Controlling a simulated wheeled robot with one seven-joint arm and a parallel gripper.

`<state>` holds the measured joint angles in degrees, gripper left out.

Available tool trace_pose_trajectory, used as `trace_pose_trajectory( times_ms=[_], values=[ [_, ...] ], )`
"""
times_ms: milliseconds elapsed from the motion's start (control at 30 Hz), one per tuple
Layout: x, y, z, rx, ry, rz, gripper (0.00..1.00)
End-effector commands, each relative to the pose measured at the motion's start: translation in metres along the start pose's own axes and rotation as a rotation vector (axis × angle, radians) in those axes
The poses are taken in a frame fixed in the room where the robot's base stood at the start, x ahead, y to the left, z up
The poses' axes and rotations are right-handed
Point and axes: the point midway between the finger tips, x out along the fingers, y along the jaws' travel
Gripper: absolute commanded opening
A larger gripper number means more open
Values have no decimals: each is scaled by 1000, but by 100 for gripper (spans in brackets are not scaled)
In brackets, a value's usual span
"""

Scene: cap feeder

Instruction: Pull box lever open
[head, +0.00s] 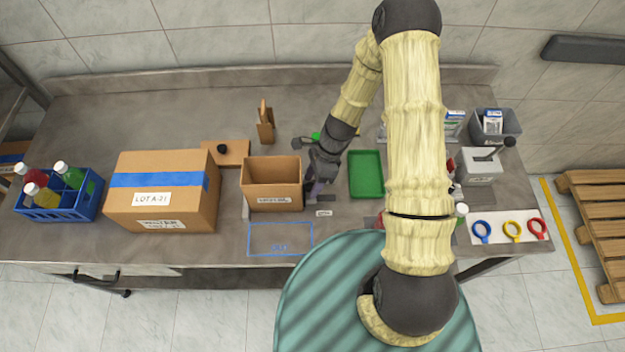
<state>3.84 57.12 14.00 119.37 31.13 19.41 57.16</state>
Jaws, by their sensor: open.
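My gripper (318,184) points down just right of the open-topped cardboard box (272,197). Its fingers are small and partly hidden by my own wrist, and I see nothing held between them. A purple patch shows at the fingertips; I cannot tell what it is. I cannot tell whether the fingers touch the box. A pale grey box (480,172) with a dark lever (486,157) on top stands at the right of the bench, apart from my gripper.
A large taped carton (163,212) and a blue bottle crate (58,211) stand at left. A green tray (366,184) lies right of my gripper. A grey bin (510,133) and coloured rings (512,230) are at right. My arm hides part of the bench between.

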Motion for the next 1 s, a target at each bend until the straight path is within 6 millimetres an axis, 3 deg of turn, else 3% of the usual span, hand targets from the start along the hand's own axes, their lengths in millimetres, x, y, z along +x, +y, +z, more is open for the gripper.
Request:
trace_pose_trajectory(
  times_ms=[367, 633, 1000],
  values=[
    [6, 0, -1, 3, 0, -1, 50],
    [6, 0, -1, 3, 0, -1, 0],
    [4, 2, -6, -12, 5, 4, 0]
  ],
)
